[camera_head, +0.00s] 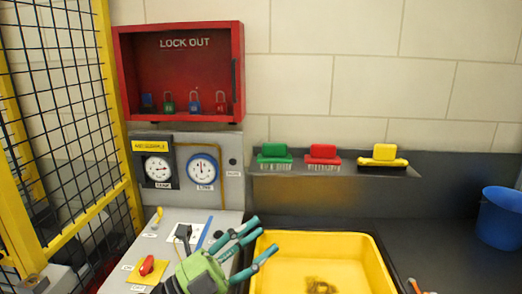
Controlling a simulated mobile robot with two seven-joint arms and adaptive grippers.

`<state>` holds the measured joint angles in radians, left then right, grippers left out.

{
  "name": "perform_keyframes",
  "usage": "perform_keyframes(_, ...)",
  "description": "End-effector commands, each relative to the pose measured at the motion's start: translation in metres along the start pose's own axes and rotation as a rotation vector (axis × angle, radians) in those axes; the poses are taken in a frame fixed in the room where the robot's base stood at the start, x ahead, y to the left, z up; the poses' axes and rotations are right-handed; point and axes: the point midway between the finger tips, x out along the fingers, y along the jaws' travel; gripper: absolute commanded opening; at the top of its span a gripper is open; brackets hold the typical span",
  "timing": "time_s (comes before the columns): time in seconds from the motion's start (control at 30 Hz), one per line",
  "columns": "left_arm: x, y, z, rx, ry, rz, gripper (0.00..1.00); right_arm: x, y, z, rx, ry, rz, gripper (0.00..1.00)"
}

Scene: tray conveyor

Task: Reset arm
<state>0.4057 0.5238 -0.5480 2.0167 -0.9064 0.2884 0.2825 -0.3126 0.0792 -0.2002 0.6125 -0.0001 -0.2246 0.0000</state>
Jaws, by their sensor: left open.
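My left gripper (260,235) comes in at the bottom centre-left, with a green body and teal fingers spread apart. It is open, with nothing seen between its fingers. The fingers point up and to the right, beside the left rim of a yellow tray (375,262). They overlap that rim in the picture; I cannot tell whether they touch it. A brownish patch (320,286) shows on the tray's floor.
A red lockout box (124,75) with several padlocks hangs on the wall above two gauges. A shelf (340,171) holds green, red and yellow brushes. A yellow-framed mesh fence (118,110) stands left. A blue bucket (500,218) stands right. Dark counter (440,240) between tray and bucket is mostly clear.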

Motion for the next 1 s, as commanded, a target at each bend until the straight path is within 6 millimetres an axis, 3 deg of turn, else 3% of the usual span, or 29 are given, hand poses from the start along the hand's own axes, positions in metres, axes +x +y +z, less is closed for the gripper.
perform_keyframes(0.07,-0.018,-0.003,0.025,-0.147,-0.207,-0.106,0.49,0.000,0.000,-0.002,0.000,0.003,0.000,0.40)
perform_keyframes(0.17,-0.056,0.007,0.061,-0.327,-0.492,-0.190,0.49,0.000,0.001,-0.007,0.000,0.011,0.001,0.40)
perform_keyframes(0.3,-0.135,0.055,0.093,-0.590,-0.910,-0.213,0.49,0.000,0.002,-0.015,0.000,0.025,0.003,0.40)
perform_keyframes(0.37,-0.172,0.082,0.095,-0.697,-1.081,-0.189,0.49,0.000,0.003,-0.017,0.000,0.030,0.003,0.40)
perform_keyframes(0.5,-0.252,0.145,0.068,-0.923,-1.424,-0.080,0.49,0.000,0.003,-0.019,0.000,0.032,0.004,0.40)
perform_keyframes(0.6,-0.294,0.176,0.038,-1.046,-1.601,0.015,0.49,0.000,0.003,-0.018,0.000,0.032,0.003,0.40)
perform_keyframes(0.8,-0.348,0.212,-0.024,-1.221,-1.831,0.191,0.49,0.000,0.003,-0.018,0.000,0.030,0.003,0.40)
perform_keyframes(1.0,-0.384,0.229,-0.084,-1.356,-1.988,0.360,0.49,0.000,0.003,-0.017,0.000,0.028,0.003,0.40)
